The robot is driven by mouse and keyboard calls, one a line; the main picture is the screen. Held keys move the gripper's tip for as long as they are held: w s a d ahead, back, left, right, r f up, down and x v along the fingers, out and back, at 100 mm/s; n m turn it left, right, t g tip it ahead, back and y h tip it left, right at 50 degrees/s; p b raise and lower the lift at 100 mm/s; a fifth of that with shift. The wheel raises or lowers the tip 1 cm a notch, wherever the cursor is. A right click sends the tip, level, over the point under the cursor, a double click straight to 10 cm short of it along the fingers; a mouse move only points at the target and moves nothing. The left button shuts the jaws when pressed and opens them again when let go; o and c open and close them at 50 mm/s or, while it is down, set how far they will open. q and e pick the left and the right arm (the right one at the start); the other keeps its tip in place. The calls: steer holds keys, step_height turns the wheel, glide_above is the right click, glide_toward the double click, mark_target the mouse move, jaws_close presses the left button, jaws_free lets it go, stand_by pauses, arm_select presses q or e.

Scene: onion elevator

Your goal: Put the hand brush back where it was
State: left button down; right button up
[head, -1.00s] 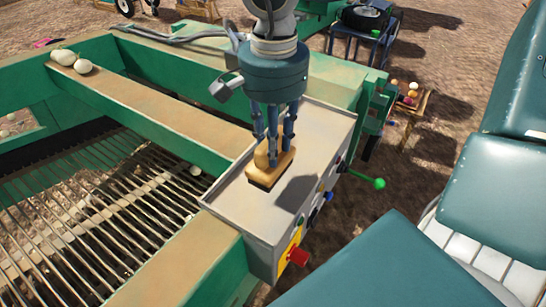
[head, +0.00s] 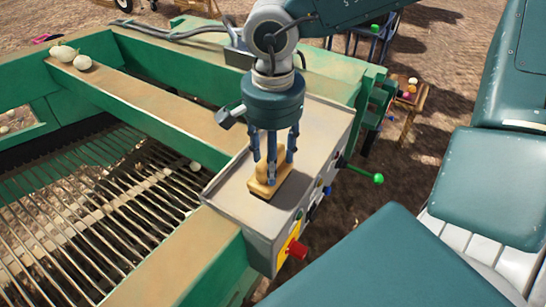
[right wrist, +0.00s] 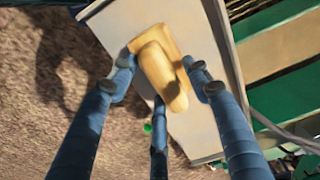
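The hand brush (head: 268,184), with a tan wooden body and raised handle, sits on the grey top of the control box (head: 233,192). Its bristles are hidden. My right gripper (head: 272,168) points down over it, its three blue fingers spread around the handle. In the right wrist view the handle of the brush (right wrist: 163,78) lies between the fingers of the gripper (right wrist: 160,82), with a gap visible on the right side. The gripper looks open. My left gripper is not in view.
A red button (head: 297,250) and a green-tipped lever (head: 377,178) stick out from the box's side. A green frame with a rod conveyor (head: 90,215) lies to the left, with pale onions (head: 63,53) on its beam. Teal seats (head: 490,185) stand at right.

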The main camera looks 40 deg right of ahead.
steer(key=shift+r, duration=0.3)
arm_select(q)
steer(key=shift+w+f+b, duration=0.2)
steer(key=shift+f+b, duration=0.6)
arm_select(e)
step_height(320, 180, up, 12)
steer(key=shift+f, duration=0.15)
